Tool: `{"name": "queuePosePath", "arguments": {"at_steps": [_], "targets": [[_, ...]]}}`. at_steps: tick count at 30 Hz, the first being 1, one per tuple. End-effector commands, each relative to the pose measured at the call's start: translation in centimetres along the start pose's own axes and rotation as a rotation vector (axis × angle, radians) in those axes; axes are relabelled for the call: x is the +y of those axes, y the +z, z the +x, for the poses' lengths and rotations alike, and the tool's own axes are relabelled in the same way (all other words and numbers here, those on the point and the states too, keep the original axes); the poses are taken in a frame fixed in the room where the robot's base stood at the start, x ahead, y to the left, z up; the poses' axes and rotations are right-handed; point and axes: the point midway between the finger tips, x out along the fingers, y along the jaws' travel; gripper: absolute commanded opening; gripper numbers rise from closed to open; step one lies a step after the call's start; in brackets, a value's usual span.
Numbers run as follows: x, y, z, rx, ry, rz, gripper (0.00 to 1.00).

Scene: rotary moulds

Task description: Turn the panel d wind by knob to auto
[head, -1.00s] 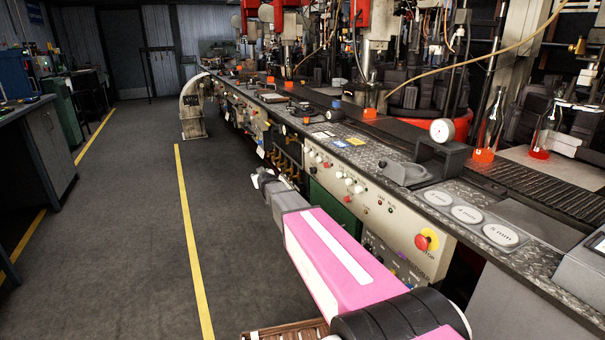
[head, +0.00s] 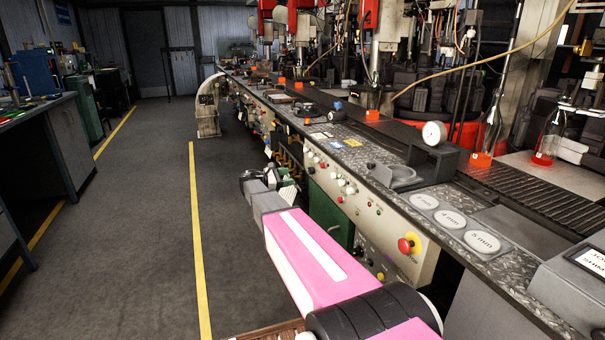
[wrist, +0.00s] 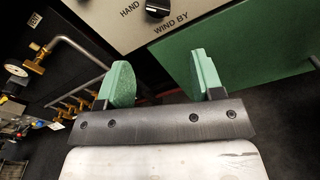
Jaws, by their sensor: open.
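The wind by knob (wrist: 157,8) is a black rotary knob on a pale panel (wrist: 110,28) at the top of the wrist view, partly cut by the frame edge. The word HAND stands to its left and WIND BY below it. The knob's pointer direction and the auto mark are not clear. My gripper (wrist: 160,80) is open and empty, its two green fingers apart below the knob and not touching it. In the head view my gripper (head: 275,182) is beside the front of the machine line, small and partly hidden by my arm.
A green plate (wrist: 255,45) lies behind the right finger. Brass valves with a gauge (wrist: 17,71) and a bent pipe are at the left. A red emergency stop button (head: 408,243) is on the cream panel at right. The floor aisle (head: 150,230) is clear.

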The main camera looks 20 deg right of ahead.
Motion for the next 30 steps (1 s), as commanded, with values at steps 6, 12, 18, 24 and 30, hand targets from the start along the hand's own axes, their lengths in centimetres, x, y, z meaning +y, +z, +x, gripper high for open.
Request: {"name": "queuePosePath", "arguments": {"at_steps": [6, 12, 18, 24, 30], "targets": [[-0.1, 1.2, 0.8, -0.075, -0.017, -0.022, 0.61], [-0.1, 1.4, 3.6, -0.072, -0.017, -0.021, 0.61], [-0.2, 1.6, 7.2, -0.071, -0.018, -0.020, 0.61], [-0.2, 1.8, 9.8, -0.070, -0.016, -0.020, 0.61], [-0.2, 1.8, 10.8, -0.069, -0.014, -0.020, 0.61]]}}
